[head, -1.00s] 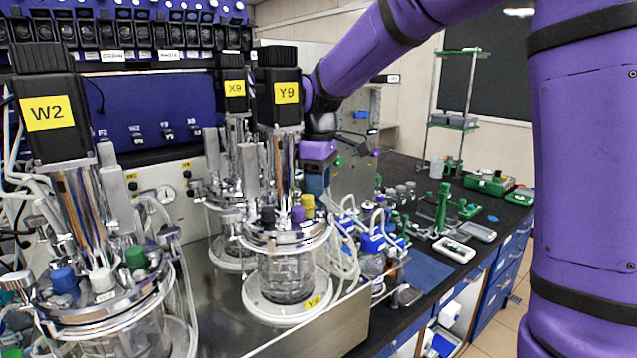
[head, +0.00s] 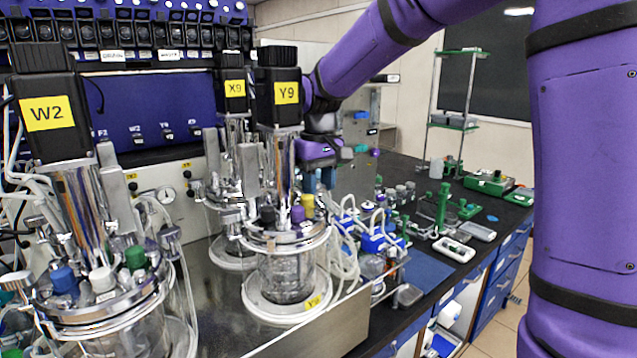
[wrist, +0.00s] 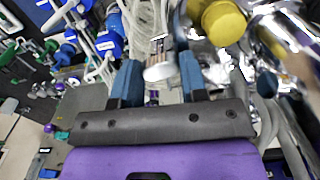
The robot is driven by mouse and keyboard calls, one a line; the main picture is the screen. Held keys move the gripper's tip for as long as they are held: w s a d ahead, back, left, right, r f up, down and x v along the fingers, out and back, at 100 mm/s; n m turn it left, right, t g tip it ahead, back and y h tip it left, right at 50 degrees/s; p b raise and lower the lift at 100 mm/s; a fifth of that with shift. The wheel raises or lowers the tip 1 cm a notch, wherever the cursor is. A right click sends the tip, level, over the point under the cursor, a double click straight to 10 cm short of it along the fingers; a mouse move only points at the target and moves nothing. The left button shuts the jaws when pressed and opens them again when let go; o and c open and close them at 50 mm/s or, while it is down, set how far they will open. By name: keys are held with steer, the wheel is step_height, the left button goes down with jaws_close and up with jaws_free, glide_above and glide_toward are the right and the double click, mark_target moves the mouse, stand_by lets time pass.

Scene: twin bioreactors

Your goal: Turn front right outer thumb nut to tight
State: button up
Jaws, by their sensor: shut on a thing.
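The front right vessel, marked Y9 (head: 288,275), stands on the steel bench with a metal head plate and clamp ring. My gripper (head: 319,180) is at the right rear side of its head plate in the head view, fingers pointing down. In the wrist view my gripper (wrist: 158,72) has its two blue fingers on either side of a small silver, knurled thumb nut (wrist: 158,68) with a pale round end. I take this as the outer thumb nut; its thread and seat are hidden. The head view does not show the nut clearly.
A yellow cap (wrist: 223,22) is close beside the fingers. Black and purple caps and tall metal tubes crowd the head plate. Pale hoses and blue clamps (head: 375,242) stand to the right. Vessel W2 (head: 120,335) is at front left, X9 (head: 232,250) behind.

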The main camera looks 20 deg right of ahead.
mark_target(319, 187)
stand_by(0.4)
steer(key=o, duration=0.9)
step_height(319, 187, up, 11)
steer(key=shift+f, duration=0.1)
steer(key=s+d+f+m+t, duration=0.1)
steer(key=s+d+f, duration=0.1)
steer(key=s, duration=0.7)
steer(key=s+d+f+m+t, duration=0.1)
steer(key=s+d+f+t, duration=0.1)
steer(key=s, duration=0.8)
steer(key=s+d+f+m+t, duration=0.1)
steer(key=s+d+f+t, duration=0.1)
steer(key=s, duration=0.7)
steer(key=shift+s+d+f, duration=0.25)
steer(key=shift+s+d, duration=0.1)
steer(key=shift+d, duration=0.4)
